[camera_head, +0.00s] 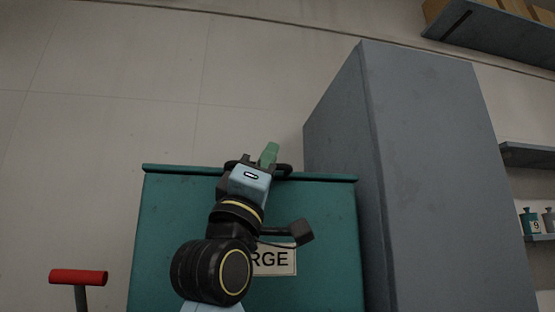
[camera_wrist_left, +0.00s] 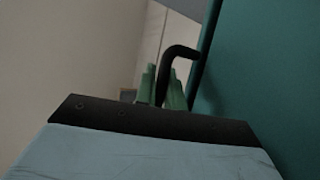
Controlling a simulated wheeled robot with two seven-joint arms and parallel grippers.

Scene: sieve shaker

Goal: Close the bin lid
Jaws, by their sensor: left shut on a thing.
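A teal bin lid (camera_head: 170,215) fills the lower middle of the head view as a broad panel with a thin rim along its top. It bears a white label (camera_head: 285,262) reading "RGE", its left part hidden by my arm. My left gripper (camera_head: 268,158) is at the middle of the top rim, its green fingers shut on the black handle (camera_head: 286,168). In the left wrist view the bent handle (camera_wrist_left: 181,52) passes at the green fingertips, beside the teal surface (camera_wrist_left: 250,80). The frames do not show the lid's angle clearly. My right gripper is not in view.
A tall grey cabinet (camera_head: 425,170) stands close to the right of the teal panel. A red-topped T-shaped handle (camera_head: 78,277) stands at lower left. Shelves (camera_head: 528,154) with small bottles (camera_head: 530,220) are at far right. The pale tiled area (camera_head: 120,90) at upper left is clear.

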